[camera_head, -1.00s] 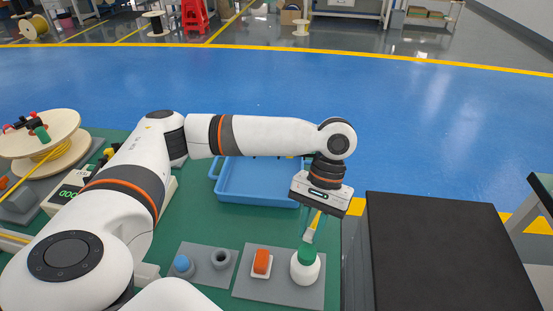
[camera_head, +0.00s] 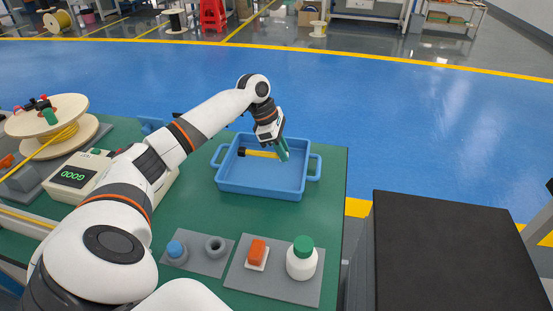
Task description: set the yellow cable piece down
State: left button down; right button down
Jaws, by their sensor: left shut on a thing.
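The yellow cable piece (camera_head: 262,154) has a black end at its left and lies about level, in or just above the blue tray (camera_head: 258,188). My left gripper (camera_head: 283,153) reaches down over the back part of the tray. Its green fingers are shut on the right end of the cable piece and hide that end. I cannot tell whether the piece touches the tray floor. My right gripper is not in view.
A black surface (camera_head: 445,250) stands at the right.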

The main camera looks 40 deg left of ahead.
aim_at(287, 178)
pick_arm(q)
notch_tip(287, 178, down, 7)
jog(key=shift+r+b, duration=0.1)
jog(key=shift+b, duration=0.2)
jog(key=c, duration=1.3)
grip_release()
jog(key=shift+o, duration=0.2)
jog(key=p+v, duration=0.1)
jog(key=v, duration=1.1)
jog(key=shift+r, duration=0.1)
